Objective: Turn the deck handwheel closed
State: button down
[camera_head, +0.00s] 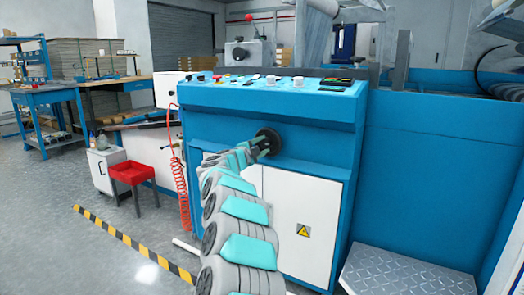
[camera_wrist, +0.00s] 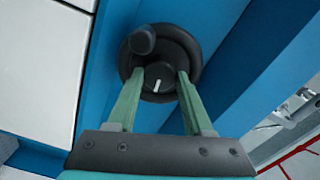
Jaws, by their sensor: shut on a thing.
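The deck handwheel (camera_head: 268,142) is a black wheel on the front face of the blue machine, partly hidden behind my gripper in the head view. In the wrist view the handwheel (camera_wrist: 182,68) shows a dark rim, a knob (camera_wrist: 142,40) at its upper left and a short white mark on its hub. My gripper (camera_wrist: 158,82) has its two green fingers on either side of the hub, shut on it. My gripper also shows in the head view (camera_head: 262,146), reaching the wheel from the lower left.
The blue machine's top panel (camera_head: 270,84) carries several buttons and a small screen. A metal step plate (camera_head: 405,275) lies at lower right. Grey floor is open at left.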

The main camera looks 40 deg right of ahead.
jog(key=m, duration=0.1)
jog(key=m+b, duration=0.1)
jog(key=m, duration=0.1)
jog(key=m+b, duration=0.1)
jog(key=shift+f+m, duration=0.25)
jog(key=shift+m, duration=0.05)
jog(key=m+b, duration=0.1)
jog(key=m, duration=0.2)
jog(key=shift+m+b, duration=0.3)
jog(key=shift+b, duration=0.1)
jog(key=m+b, duration=0.1)
jog(key=m, duration=0.3)
jog(key=shift+b, duration=0.3)
jog(key=shift+r+m+b, duration=0.15)
jog(key=shift+m+b, duration=0.25)
jog(key=shift+m, duration=0.8)
jog(key=shift+c, duration=1.5)
grip_release()
jog(key=shift+r, duration=0.1)
jog(key=shift+a, duration=0.1)
